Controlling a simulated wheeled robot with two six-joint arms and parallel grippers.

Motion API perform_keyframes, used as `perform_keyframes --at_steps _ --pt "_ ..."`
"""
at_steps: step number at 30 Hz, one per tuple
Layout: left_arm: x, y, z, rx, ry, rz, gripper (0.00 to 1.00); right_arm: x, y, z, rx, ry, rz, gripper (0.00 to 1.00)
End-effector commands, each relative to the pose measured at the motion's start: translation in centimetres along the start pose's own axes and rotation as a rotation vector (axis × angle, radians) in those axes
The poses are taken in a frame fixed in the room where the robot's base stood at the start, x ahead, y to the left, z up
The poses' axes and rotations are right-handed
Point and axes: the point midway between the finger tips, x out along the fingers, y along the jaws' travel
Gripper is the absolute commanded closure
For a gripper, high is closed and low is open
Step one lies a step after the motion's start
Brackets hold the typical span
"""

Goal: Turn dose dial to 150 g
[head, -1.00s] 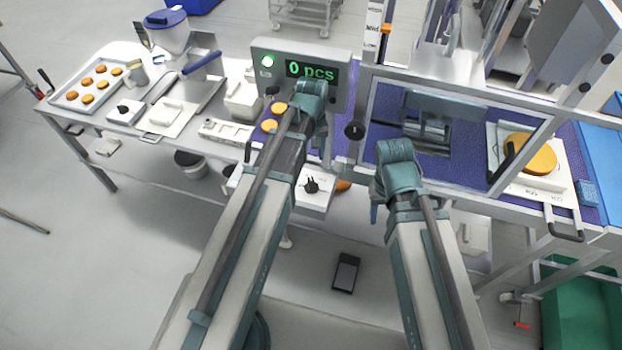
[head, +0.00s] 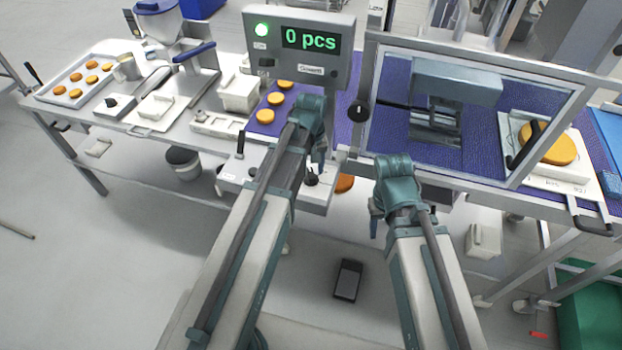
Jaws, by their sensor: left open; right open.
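A white control box (head: 228,174) sits at the table's front edge. It carries a black knob (head: 311,177) on its right part and a small upright lever (head: 240,146) on its left part. Another black round knob (head: 358,109) is at the left of the clear guard frame. I cannot read a dose scale on either knob. My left gripper (head: 320,160) hangs open just above the box's right knob; its fingers are partly hidden by my arm. My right gripper (head: 377,222) is open and empty in front of the machine, right of the box.
A display (head: 310,39) reads "0 pcs" beside a lit green lamp (head: 262,28). Orange rounds (head: 276,98) lie on the purple belt (head: 262,128). A tray of rounds (head: 52,96) is at left, a scale pan (head: 507,125) at right. A dark pedal (head: 347,280) lies on the floor.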

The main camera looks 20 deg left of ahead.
Motion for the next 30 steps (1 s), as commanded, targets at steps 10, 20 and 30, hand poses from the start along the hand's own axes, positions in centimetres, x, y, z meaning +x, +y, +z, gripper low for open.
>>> perform_keyframes --at_steps 10,20,30 --pt "1.27 0.00 0.00 0.000 0.000 0.000 0.45 1.27 -0.12 -0.07 0.000 0.000 0.000 0.50" --pt "1.26 0.00 0.00 0.000 0.000 0.000 0.86 1.26 -0.12 -0.07 0.000 0.000 0.000 0.50" --pt "1.27 0.00 0.00 0.002 0.000 0.000 1.00 1.26 -0.12 -0.07 0.000 0.000 0.000 0.50"
